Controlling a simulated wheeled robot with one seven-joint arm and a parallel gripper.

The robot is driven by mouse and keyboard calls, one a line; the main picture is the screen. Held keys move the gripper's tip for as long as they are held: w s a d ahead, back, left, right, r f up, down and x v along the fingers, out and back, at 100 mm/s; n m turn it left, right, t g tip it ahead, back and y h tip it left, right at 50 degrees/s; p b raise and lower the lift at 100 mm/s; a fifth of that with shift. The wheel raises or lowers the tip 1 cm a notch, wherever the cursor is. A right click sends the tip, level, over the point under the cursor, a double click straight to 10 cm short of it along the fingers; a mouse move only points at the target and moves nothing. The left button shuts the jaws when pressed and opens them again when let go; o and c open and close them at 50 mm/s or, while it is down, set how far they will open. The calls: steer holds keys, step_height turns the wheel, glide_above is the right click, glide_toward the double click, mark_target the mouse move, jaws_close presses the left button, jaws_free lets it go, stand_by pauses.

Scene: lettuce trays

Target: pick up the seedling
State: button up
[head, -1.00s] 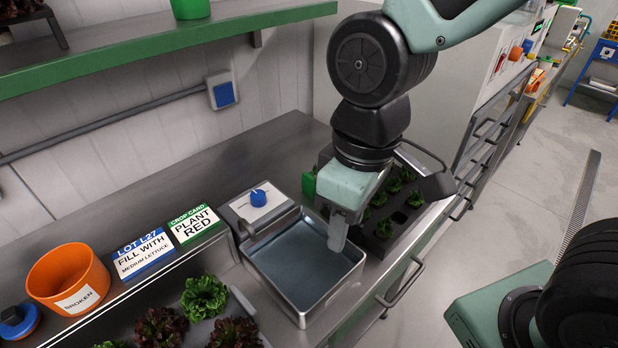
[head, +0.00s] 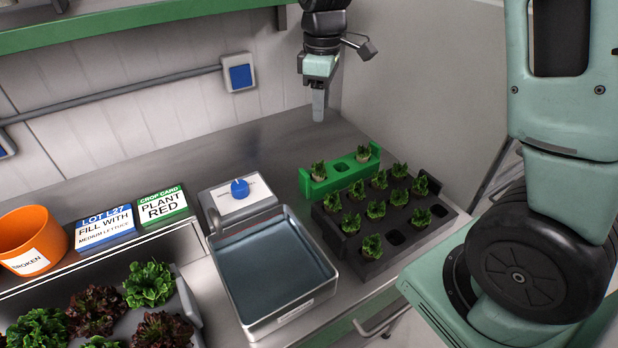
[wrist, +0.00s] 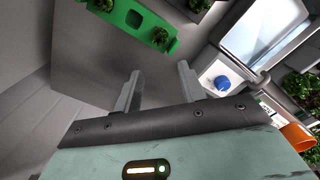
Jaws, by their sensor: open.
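Several green seedlings (head: 375,210) stand in a dark tray (head: 391,237) on the counter, which also has some empty holes. Two more seedlings, one on the left (head: 319,170) and one on the right (head: 364,152), sit in a green holder (head: 341,172) behind the tray, with an empty slot between them. My gripper (head: 318,112) is up near the back wall, above and behind the green holder, apart from all seedlings. In the wrist view my gripper (wrist: 158,84) has its two fingers spread with nothing between them; the green holder (wrist: 124,14) shows at the top.
A metal basin (head: 318,291) with a blue-knobbed unit (head: 238,196) behind it stands left of the dark tray. An orange pot (head: 30,240) marked BROKEN, two sign cards (head: 161,207) and larger lettuces are farther left. A green shelf (head: 140,28) runs overhead. The back counter is clear.

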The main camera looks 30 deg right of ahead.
mark_target(319, 165)
step_height(319, 165, down, 17)
steer(key=p, duration=0.3)
steer(key=shift+w+f, duration=0.1)
steer(key=shift+f, duration=0.05)
steer(key=c, duration=0.7)
